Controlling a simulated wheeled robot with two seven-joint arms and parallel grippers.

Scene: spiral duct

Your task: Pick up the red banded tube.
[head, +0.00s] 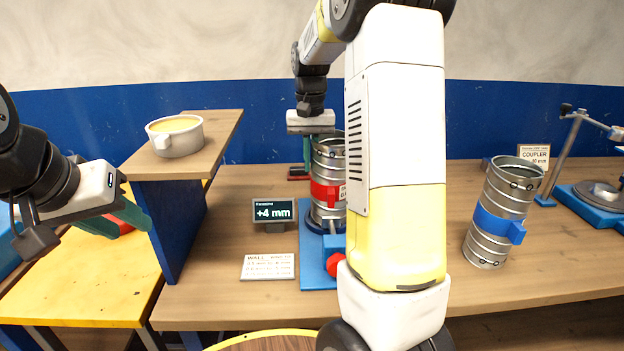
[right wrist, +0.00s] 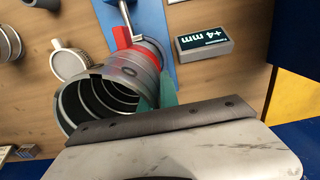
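The red banded tube, a ribbed silver duct piece, stands upright on a blue base in the head view (head: 327,163), partly behind my right arm. The right wrist view shows its open mouth and red band (right wrist: 100,98). My right gripper (head: 307,150) is at the tube's upper left rim. In the right wrist view its green fingertips (right wrist: 156,96) lie close together at the rim, one seemingly inside the wall and one outside. Whether they press on the wall is unclear. My left gripper (head: 132,217) is far left, away from the tube; its fingers overlap in view.
A blue-banded tube (head: 495,215) stands right on the table. A display reading +4 mm (head: 273,212) and a wall card (head: 268,267) lie left of the tube. A pale cup (head: 175,138) sits on a raised wooden shelf. A blue-based stand (head: 590,195) is far right.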

